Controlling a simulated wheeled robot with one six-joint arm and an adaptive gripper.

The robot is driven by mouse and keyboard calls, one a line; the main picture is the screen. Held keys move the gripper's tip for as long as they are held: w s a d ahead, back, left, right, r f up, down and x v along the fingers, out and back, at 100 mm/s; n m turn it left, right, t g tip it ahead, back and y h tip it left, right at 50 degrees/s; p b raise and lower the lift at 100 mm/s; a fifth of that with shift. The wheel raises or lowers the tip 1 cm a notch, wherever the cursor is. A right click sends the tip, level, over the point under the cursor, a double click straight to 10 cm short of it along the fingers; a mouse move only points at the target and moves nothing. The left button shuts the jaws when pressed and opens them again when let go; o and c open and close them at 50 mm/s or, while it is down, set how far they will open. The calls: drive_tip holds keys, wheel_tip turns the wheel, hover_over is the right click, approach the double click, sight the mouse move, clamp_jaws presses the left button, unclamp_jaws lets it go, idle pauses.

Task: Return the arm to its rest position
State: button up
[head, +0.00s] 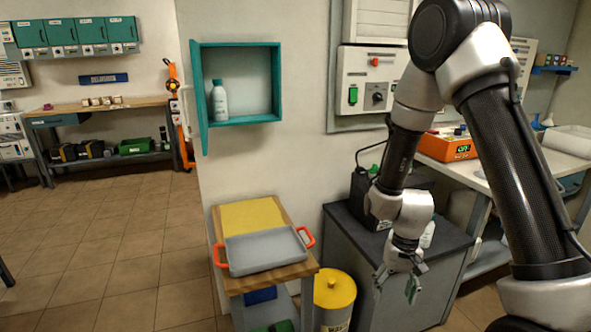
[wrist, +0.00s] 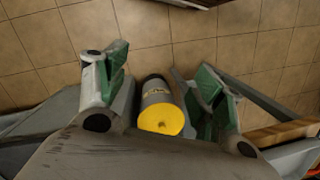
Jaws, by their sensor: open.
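My gripper (head: 399,284) hangs pointing down at the end of my bent arm, in front of the dark-topped cabinet at the right of the head view. In the wrist view my gripper (wrist: 160,95) has its green-padded fingers spread wide apart, with nothing between them. Beyond the fingers, lower down, a grey container with a yellow lid (wrist: 161,118) stands on the floor. The same yellow-lidded container (head: 334,296) shows in the head view, left of my gripper and apart from it.
A wooden cart (head: 293,272) carries a grey tray (head: 264,252) with orange handles. A dark-topped cabinet (head: 447,245) stands behind my gripper. An orange device (head: 447,147) sits on the right bench. A teal wall cabinet (head: 250,118) holds a white bottle (head: 219,101). The tiled floor (head: 110,250) at left is clear.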

drive_tip(key=s+d+r+t, duration=0.2)
drive_tip(key=s+r, duration=0.3)
drive_tip(key=r, duration=0.6)
drive_tip(key=s+d+r+t, duration=0.2)
drive_tip(key=s+d+r, duration=0.2)
drive_tip(key=r, duration=0.7)
drive_tip(key=s+d+r+n+t, duration=0.1)
drive_tip(key=s+d+r, duration=0.4)
drive_tip(key=r, duration=0.6)
drive_tip(key=shift+s+r+t+h, duration=0.3)
drive_tip(key=shift+r+t+h, duration=0.1)
drive_tip(key=shift+t, duration=0.2)
